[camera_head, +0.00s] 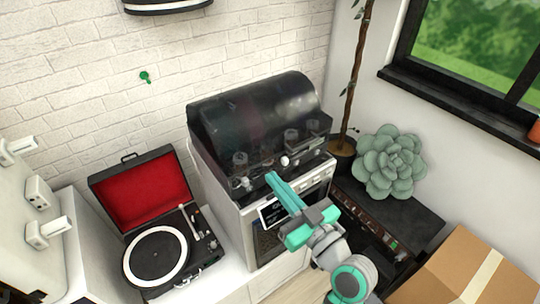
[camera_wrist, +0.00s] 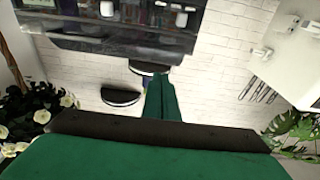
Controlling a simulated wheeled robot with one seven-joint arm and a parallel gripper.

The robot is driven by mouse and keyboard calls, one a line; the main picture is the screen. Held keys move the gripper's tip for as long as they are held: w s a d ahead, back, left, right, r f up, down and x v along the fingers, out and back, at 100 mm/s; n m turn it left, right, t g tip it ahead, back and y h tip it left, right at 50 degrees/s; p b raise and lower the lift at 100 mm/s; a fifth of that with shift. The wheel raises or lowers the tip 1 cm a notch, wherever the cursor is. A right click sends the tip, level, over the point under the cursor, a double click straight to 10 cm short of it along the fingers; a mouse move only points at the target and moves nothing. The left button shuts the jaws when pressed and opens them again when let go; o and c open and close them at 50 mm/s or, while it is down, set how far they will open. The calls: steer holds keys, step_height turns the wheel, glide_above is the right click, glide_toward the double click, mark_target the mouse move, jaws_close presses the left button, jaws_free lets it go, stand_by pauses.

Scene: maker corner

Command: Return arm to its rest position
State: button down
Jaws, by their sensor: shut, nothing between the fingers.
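My gripper (camera_head: 272,179) shows in the middle of the head view, with its teal fingers together and nothing between them. My arm reaches up from the lower right, in front of the grey machine (camera_head: 248,219) with a dark domed cover (camera_head: 255,112). The fingertips appear close to the machine's front; I cannot tell whether they touch it. In the wrist view the shut green fingers (camera_wrist: 161,98) point toward a white brick wall.
An open record player (camera_head: 155,256) with a red-lined lid stands left on a white surface. A succulent (camera_head: 388,162) sits on a dark unit at right. A cardboard box (camera_head: 462,270) is at lower right. A window sill (camera_head: 455,112) edges the right wall.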

steer(key=s+a+f+m+h, duration=0.1)
steer(key=s+f+m+h, duration=0.45)
steer(key=f, duration=0.55)
steer(key=s+a+f+m+h, duration=0.2)
steer(key=s+f+m+h, duration=0.3)
steer(key=f, duration=0.6)
steer(key=s+f+n, duration=0.2)
steer(key=s+n, duration=0.1)
steer(key=s, duration=1.8)
steer(key=shift+s+a+f+n+g, duration=0.15)
steer(key=shift+s+f+n+g, duration=0.05)
steer(key=shift+s+n+g, duration=0.2)
steer(key=shift+w, duration=0.1)
